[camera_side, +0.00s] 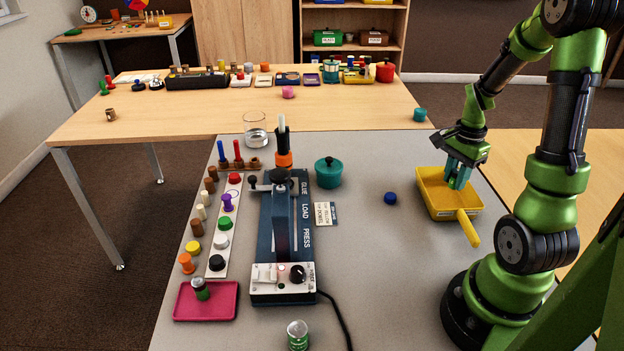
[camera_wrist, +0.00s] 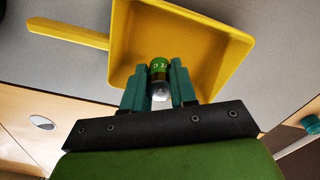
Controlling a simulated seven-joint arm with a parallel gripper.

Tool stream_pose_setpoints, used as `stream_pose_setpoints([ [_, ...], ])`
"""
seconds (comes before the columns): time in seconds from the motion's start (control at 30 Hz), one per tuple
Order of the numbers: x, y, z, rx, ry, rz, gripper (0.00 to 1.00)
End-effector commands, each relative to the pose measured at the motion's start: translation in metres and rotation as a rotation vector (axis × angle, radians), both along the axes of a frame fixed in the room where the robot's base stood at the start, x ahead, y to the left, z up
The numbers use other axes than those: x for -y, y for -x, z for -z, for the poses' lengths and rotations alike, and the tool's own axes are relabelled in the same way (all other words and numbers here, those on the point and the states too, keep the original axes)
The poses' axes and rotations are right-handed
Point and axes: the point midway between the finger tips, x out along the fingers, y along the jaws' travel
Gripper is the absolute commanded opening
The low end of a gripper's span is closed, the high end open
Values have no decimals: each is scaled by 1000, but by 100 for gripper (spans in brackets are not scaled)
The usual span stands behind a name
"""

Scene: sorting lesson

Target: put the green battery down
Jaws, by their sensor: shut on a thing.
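My gripper (camera_side: 459,172) is lowered into the yellow scoop (camera_side: 436,207) at the right of the grey table top. In the wrist view my gripper's teal fingers (camera_wrist: 160,88) are shut on the green battery (camera_wrist: 160,66), one finger on each side. The battery has a green band with pale letters, a dark band and a silvery end. It lies inside the outline of the scoop (camera_wrist: 205,50). I cannot tell whether it touches the scoop's floor. In the side view the fingers hide the battery.
A blue cap (camera_side: 390,198) and a teal pot (camera_side: 328,172) stand left of the scoop. The blue press (camera_side: 283,240) is farther left. A pink tray (camera_side: 222,312) holds a small green and dark cylinder. A green and silver can (camera_side: 297,335) stands at the front.

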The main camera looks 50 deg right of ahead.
Motion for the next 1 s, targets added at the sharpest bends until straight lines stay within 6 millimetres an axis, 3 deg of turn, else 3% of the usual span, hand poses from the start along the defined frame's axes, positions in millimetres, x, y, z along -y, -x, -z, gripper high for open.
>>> stream_pose_setpoints([
  [0.4,0,0,52,-1,-3,-1,0],
  [0.83,0,0,59,1,0,-2,0],
  [0.87,0,-1,59,2,1,-2,30],
  [1.0,0,-1,59,2,1,-3,51],
])
